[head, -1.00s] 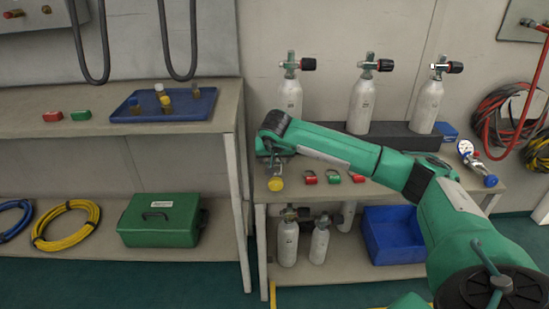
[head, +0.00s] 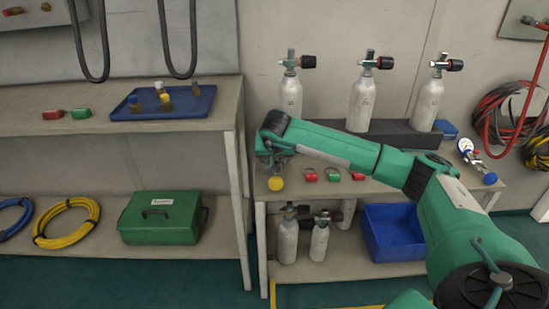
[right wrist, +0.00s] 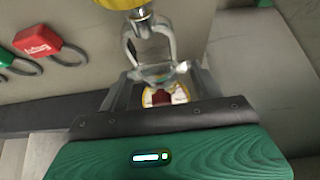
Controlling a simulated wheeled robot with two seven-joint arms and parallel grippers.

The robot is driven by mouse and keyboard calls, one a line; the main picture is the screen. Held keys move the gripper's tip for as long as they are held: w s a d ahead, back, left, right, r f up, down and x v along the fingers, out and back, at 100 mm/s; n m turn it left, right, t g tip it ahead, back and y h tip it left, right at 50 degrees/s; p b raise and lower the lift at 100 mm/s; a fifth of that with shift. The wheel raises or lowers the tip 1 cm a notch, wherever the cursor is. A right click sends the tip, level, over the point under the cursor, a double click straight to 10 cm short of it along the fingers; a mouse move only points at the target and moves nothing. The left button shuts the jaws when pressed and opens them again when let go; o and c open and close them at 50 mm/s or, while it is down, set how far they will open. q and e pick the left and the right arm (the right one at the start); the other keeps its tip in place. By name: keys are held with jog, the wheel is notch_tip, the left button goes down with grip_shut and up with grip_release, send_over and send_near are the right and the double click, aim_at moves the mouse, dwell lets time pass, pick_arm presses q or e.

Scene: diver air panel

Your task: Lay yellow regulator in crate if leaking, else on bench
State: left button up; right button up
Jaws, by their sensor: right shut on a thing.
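My right gripper (head: 274,161) is over the left end of the right bench (head: 400,192), shut on the yellow regulator. The regulator's round yellow knob (head: 276,183) shows just below the gripper. In the right wrist view the regulator's metal yoke (right wrist: 150,42) extends up from between the fingers, with yellow at the top edge. A small gauge (right wrist: 165,95) shows between the fingers, but its reading is not legible. Whether the regulator touches the bench I cannot tell. The blue crate (head: 377,243) stands on the lower shelf and looks empty. My left gripper is out of view.
Red and green tags (head: 333,176) lie right of the knob. Several silver cylinders (head: 362,103) stand behind my arm. A regulator with a blue knob (head: 490,179) lies at the bench's right. Cylinders (head: 287,240) stand left of the crate. A blue tray (head: 135,113) is on the left bench.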

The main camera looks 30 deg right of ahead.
jog(key=shift+f, duration=0.35)
dwell(0.4)
jog(key=o, duration=1.5)
jog(key=shift+f, duration=0.1)
